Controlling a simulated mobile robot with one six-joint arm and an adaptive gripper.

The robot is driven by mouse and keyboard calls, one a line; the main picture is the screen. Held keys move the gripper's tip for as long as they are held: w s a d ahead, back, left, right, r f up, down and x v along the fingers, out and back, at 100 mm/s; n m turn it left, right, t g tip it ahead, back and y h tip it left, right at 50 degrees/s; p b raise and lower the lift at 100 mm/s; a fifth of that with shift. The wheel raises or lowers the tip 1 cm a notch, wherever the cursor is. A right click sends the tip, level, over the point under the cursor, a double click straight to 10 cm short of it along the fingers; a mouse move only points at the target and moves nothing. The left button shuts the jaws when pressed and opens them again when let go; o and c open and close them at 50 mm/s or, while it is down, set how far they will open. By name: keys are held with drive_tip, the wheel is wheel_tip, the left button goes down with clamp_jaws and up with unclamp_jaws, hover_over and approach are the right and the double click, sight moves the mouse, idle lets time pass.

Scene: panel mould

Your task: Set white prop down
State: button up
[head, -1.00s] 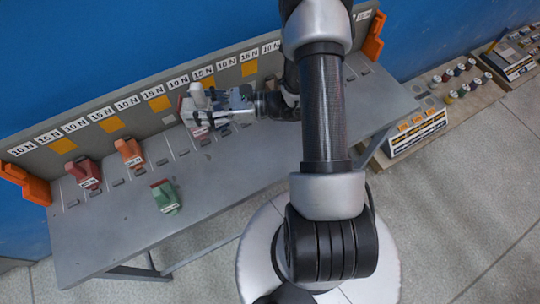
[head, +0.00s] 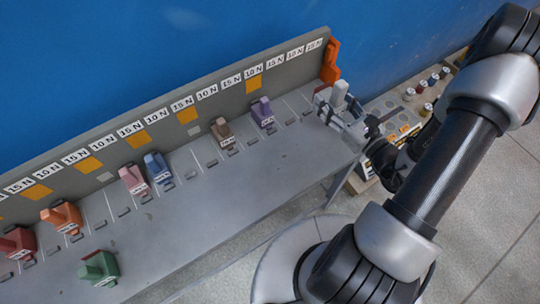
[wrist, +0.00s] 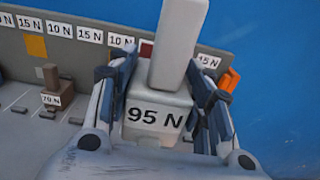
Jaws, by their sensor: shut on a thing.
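A white prop (wrist: 160,105) labelled 95 N stands upright between the fingers of my gripper (wrist: 165,122) in the wrist view. My gripper is shut on it. In the head view the white prop (head: 339,94) and my gripper (head: 343,112) are at the right end of the grey bench (head: 230,190), near the orange end bracket (head: 330,62). The prop's underside is hidden, so I cannot tell whether it touches the bench.
A purple prop (head: 262,112) and a brown prop (head: 223,133) stand left of my gripper. Blue (head: 157,168), pink (head: 132,179), orange (head: 62,217), red (head: 18,243) and green (head: 99,268) props stand further left. The bench's front middle is clear.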

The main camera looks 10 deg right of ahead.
wheel_tip(320, 180, down, 20)
drive_tip(key=b, duration=0.7)
drive_tip(key=shift+f, duration=0.15)
drive_tip(key=o, duration=1.3)
